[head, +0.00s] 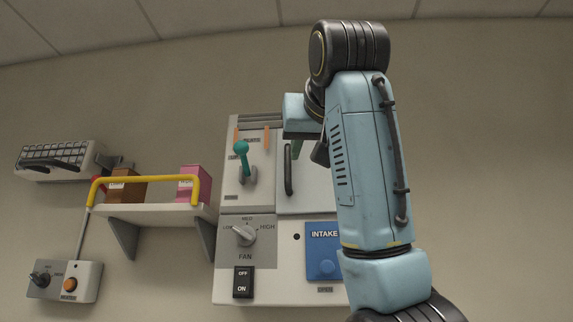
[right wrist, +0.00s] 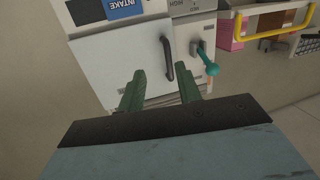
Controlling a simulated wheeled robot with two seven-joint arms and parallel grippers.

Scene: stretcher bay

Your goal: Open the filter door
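The filter door appears to be the pale door (head: 312,188) at the upper right of the wall unit; it looks shut, and my right arm covers much of it. Its dark upright handle (head: 288,170) is on its left side. In the right wrist view, the door (right wrist: 118,62) and handle (right wrist: 167,58) appear upside down. My right gripper (right wrist: 161,70) is open, with two green fingers spread apart. The handle shows between the fingertips in that view, nearer one finger; contact is not clear. In the head view the gripper (head: 297,149) is by the handle's top, partly hidden. My left gripper is out of view.
A teal-knobbed lever (head: 241,148) sticks out left of the door. Below are a fan dial (head: 245,235), an off/on switch (head: 243,282) and a blue intake panel (head: 322,262). A shelf (head: 150,213) with a yellow rail (head: 145,179) holds boxes at left.

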